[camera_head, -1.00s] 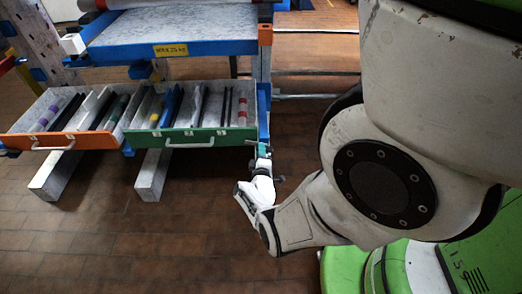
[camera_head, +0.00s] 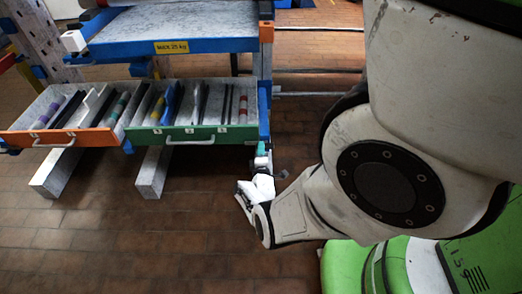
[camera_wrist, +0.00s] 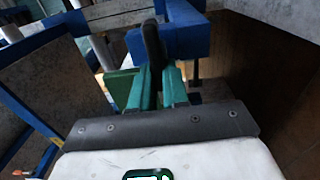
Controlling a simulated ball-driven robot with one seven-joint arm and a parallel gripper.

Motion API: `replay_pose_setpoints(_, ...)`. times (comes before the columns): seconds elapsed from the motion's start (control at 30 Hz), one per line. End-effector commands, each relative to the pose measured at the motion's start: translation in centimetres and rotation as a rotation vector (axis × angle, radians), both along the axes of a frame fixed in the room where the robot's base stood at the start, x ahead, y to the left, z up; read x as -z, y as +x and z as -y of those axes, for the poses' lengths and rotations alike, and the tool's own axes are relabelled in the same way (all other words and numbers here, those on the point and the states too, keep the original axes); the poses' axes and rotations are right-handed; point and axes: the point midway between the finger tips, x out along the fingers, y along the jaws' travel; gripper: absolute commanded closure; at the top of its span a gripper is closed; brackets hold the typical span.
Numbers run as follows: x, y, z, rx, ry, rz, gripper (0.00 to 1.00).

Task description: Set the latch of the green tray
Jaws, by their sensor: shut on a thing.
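The green tray (camera_head: 190,136) is the right one of two drawers under the blue shelf and stands pulled out, with a white handle (camera_head: 190,142) on its front. Strips, rods and coloured pieces lie in it. My gripper (camera_head: 262,158) is at the tray's right front corner, beside the blue post. In the wrist view my gripper (camera_wrist: 157,78) has its green fingers closed around an upright black lever (camera_wrist: 152,42), which appears to be the latch, in front of a blue block. A bit of green tray front (camera_wrist: 117,88) shows at left. The lever's lower end is hidden between the fingers.
An orange drawer (camera_head: 60,138) stands open to the left of the green tray. The blue shelf (camera_head: 175,25) with a yellow load label lies above. Grey rack feet (camera_head: 154,172) stick out below. The brick floor in front is clear.

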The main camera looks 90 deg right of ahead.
Motion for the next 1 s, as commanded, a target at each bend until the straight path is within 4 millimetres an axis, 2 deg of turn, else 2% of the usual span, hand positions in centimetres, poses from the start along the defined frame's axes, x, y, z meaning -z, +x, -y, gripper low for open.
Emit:
replay_pose_setpoints(0.07, -0.1, 0.3, 0.2, -0.004, 0.000, 0.000, 1.00)
replay_pose_setpoints(0.1, -0.1, 0.3, 0.3, -0.004, 0.000, 0.000, 0.81)
replay_pose_setpoints(0.33, -0.2, 0.2, 0.2, -0.002, -0.002, 0.001, 0.60)
replay_pose_setpoints(0.67, -0.2, 0.1, -0.5, -0.003, 0.001, -0.001, 0.60)
replay_pose_setpoints(0.77, -0.4, 0.1, -1.8, -0.004, 0.002, 0.000, 0.60)
replay_pose_setpoints(1.0, -0.5, 0.0, -6.4, -0.006, 0.002, -0.002, 0.60)
